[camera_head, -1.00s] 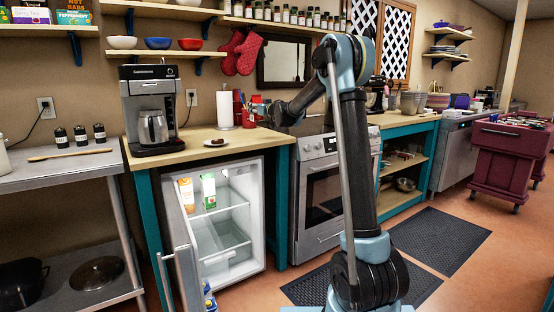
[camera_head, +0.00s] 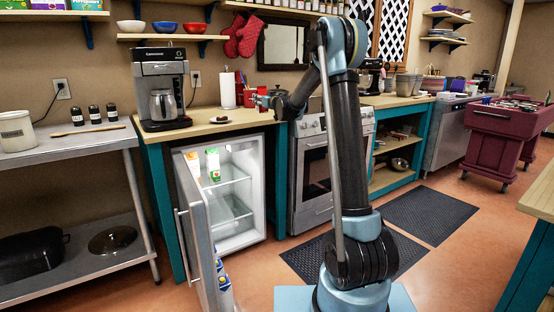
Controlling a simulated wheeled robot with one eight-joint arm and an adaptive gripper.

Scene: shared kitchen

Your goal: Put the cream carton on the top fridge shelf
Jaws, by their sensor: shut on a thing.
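My gripper (camera_head: 269,99) is at the end of my folded arm, in front of the counter and to the right of the fridge, above fridge-top height. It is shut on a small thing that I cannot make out. The small fridge (camera_head: 238,240) is under the counter with its door (camera_head: 198,235) swung open toward the left front. On its top shelf (camera_head: 236,181), at the left, stand a white and orange carton (camera_head: 192,162) and a white and green carton (camera_head: 213,164). I cannot tell whether either is the cream carton.
A coffee maker (camera_head: 160,88), a paper towel roll (camera_head: 227,90) and a small dark plate (camera_head: 221,119) stand on the wooden counter. An oven (camera_head: 316,180) is right of the fridge. Bottles fill the door's lower rack. Another counter (camera_head: 541,203) edges in at right. Floor before the fridge is clear.

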